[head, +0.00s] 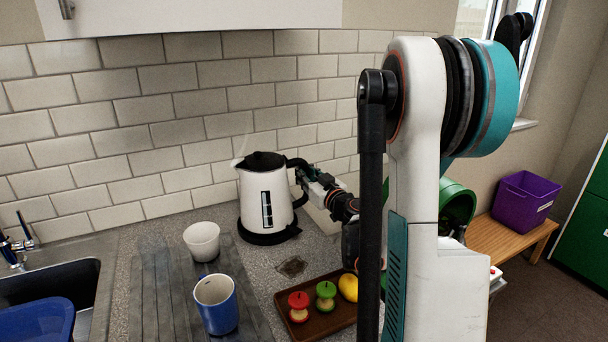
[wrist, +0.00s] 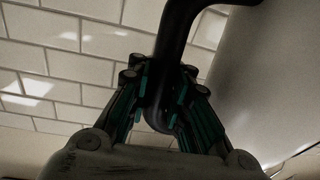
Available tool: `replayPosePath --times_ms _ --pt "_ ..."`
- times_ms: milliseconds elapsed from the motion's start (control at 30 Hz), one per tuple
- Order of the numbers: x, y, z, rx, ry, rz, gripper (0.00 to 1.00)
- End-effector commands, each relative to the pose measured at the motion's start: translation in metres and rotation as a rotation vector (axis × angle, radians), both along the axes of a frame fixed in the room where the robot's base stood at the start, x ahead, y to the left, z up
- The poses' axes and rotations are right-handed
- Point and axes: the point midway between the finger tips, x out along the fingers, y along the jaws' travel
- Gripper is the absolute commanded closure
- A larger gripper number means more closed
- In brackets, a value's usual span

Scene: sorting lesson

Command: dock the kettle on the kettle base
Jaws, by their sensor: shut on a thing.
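The white kettle (head: 262,200) with a black lid and a window on its side stands upright on the counter near the tiled wall. The black kettle base (head: 268,238) shows directly under it. I cannot tell whether the kettle is fully seated or slightly above it. My gripper (head: 303,175) reaches in from the right and is shut on the kettle's black handle. In the wrist view the gripper's fingers (wrist: 162,100) close around the handle (wrist: 177,32), with the pale kettle body (wrist: 275,75) to the right.
A white cup (head: 202,242) and a blue mug (head: 216,305) stand in front left on the ridged drainer. A brown tray (head: 330,322) with red, green and yellow fruit lies in front. A sink with a blue basin (head: 38,322) is at left. A purple crate (head: 522,203) stands far right.

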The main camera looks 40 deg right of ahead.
Motion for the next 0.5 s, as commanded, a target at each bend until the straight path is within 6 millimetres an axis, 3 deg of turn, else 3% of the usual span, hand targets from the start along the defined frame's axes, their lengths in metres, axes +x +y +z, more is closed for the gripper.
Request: replayPosePath --times_ms 167,200,267,500 --pt "0.0 0.0 -0.0023 0.005 -0.002 0.0 1.0" --pt "0.0 0.0 -0.0022 0.004 -0.002 0.0 0.82" --pt "0.0 0.0 -0.002 0.004 -0.002 0.0 0.73" --pt "0.0 0.0 -0.0023 0.002 -0.001 0.0 0.73"
